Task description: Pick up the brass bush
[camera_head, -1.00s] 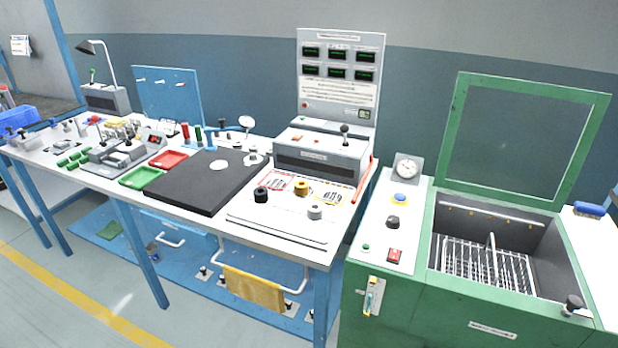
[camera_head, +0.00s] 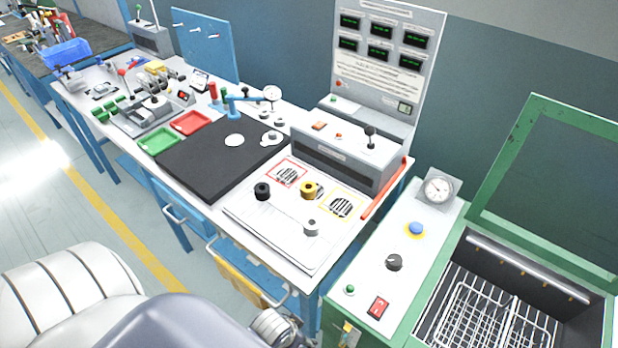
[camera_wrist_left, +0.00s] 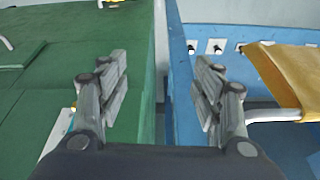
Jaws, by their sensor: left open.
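The brass bush (camera_head: 308,189), a short gold-coloured ring, stands on the white board (camera_head: 275,233) on the bench. It is between a black bush (camera_head: 262,191) and a yellow-framed grille patch (camera_head: 342,206), with a grey bush (camera_head: 311,227) in front. My left gripper (camera_wrist_left: 160,92) is open and empty in the left wrist view. It faces the gap between the green machine and the blue bench frame, with the brass bush out of that view. My right gripper does not show.
A grey control box (camera_head: 345,162) stands behind the bushes, with a red bar (camera_head: 385,189) at the bench's right. The black mat (camera_head: 215,168) lies to the left. The green machine (camera_head: 525,150) has its lid raised. A yellow cloth (camera_wrist_left: 291,75) hangs on a rail.

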